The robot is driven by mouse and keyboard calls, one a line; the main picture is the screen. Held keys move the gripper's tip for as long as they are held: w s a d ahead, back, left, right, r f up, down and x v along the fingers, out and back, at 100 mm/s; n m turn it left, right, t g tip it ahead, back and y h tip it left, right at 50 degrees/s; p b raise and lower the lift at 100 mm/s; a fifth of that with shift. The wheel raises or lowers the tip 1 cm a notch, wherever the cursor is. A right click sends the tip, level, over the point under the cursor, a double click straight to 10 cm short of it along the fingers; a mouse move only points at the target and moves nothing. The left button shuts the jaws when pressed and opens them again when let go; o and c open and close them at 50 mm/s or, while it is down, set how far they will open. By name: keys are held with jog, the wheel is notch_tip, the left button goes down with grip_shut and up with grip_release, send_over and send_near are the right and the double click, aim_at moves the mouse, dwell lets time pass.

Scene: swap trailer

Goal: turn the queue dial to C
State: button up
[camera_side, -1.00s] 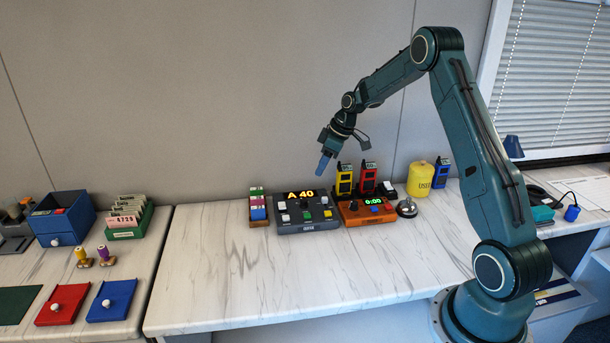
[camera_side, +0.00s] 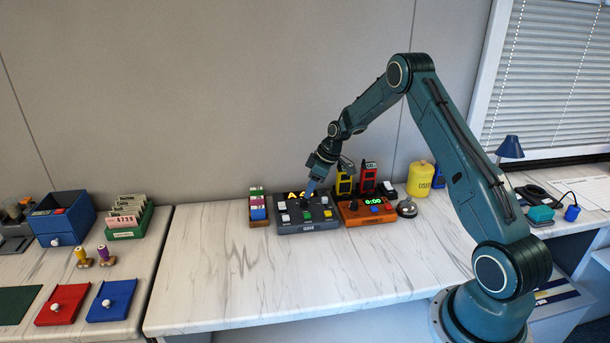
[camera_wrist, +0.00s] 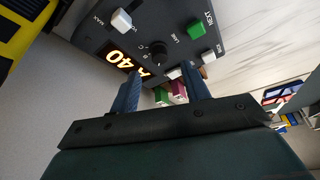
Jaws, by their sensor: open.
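The grey queue console (camera_side: 320,224) stands on the marble-look table, with a lit display that my gripper partly covers in the side view. My gripper (camera_side: 309,192) is just above the console, fingers pointing down. In the wrist view my gripper (camera_wrist: 160,80) has its two blue fingers apart with nothing between them. The black queue dial (camera_wrist: 158,50) shows just beyond the fingertips, apart from them. A letter C is visible beside it, but its pointer direction is too small to tell. The display (camera_wrist: 127,60) reads about "A 40", part hidden by a finger.
A white slider knob (camera_wrist: 122,20), a green button (camera_wrist: 195,27) and small white switches (camera_wrist: 208,57) sit around the dial. An orange timer box (camera_side: 368,216) stands close right, radios (camera_side: 344,186) behind it, a card rack (camera_side: 258,208) at left. The table front is clear.

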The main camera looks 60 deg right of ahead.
aim_at(304, 200)
jog(key=shift+x, duration=2.45)
jog(key=c, duration=1)
